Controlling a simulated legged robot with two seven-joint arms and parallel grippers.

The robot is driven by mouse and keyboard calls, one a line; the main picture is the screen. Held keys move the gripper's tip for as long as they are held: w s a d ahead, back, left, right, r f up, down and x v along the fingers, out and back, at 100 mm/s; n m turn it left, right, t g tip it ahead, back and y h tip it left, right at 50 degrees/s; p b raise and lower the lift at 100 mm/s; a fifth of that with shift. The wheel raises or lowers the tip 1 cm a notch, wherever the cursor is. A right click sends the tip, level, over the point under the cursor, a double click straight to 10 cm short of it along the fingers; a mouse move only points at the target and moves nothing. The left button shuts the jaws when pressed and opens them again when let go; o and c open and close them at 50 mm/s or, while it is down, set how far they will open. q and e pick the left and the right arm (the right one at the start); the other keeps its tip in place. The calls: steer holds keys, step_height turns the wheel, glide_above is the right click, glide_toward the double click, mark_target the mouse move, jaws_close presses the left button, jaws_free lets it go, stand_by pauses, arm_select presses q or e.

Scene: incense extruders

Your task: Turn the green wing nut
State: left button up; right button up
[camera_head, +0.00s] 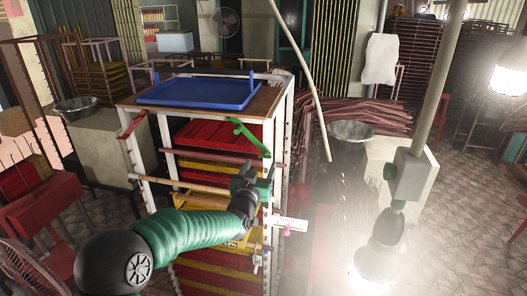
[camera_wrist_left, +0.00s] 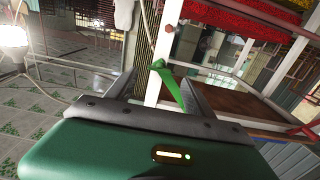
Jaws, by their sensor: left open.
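The green wing nut (camera_head: 252,138) is a bent, bright green piece at the upper right front of the white-framed rack, just below its top. In the left wrist view the green wing nut (camera_wrist_left: 170,80) shows against a white post, in the gap between my fingers. My left gripper (camera_head: 262,172) is open and is just below the wing nut in the head view. Its two dark fingers (camera_wrist_left: 158,88) stand on either side of the nut in the wrist view. I cannot tell whether they touch it. My right gripper is in neither view.
The rack (camera_head: 135,153) holds red and yellow layers, with a blue tray (camera_head: 200,92) on top. A small white tag (camera_head: 288,224) sticks out at its right. A pole with a lit lamp (camera_head: 375,268) hangs at the right. A metal bowl (camera_head: 350,130) stands behind.

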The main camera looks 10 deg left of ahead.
mark_target(265, 158)
arm_select(q)
steer(key=w+p, duration=0.1)
steer(key=w, duration=0.2)
steer(key=shift+w+r, duration=0.2)
steer(key=shift+w+f, duration=0.15)
steer(key=shift+w, duration=0.4)
steer(key=shift+d, duration=0.1)
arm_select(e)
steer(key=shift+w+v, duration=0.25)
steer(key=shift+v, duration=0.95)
arm_select(q)
steer(key=shift+c, duration=0.3)
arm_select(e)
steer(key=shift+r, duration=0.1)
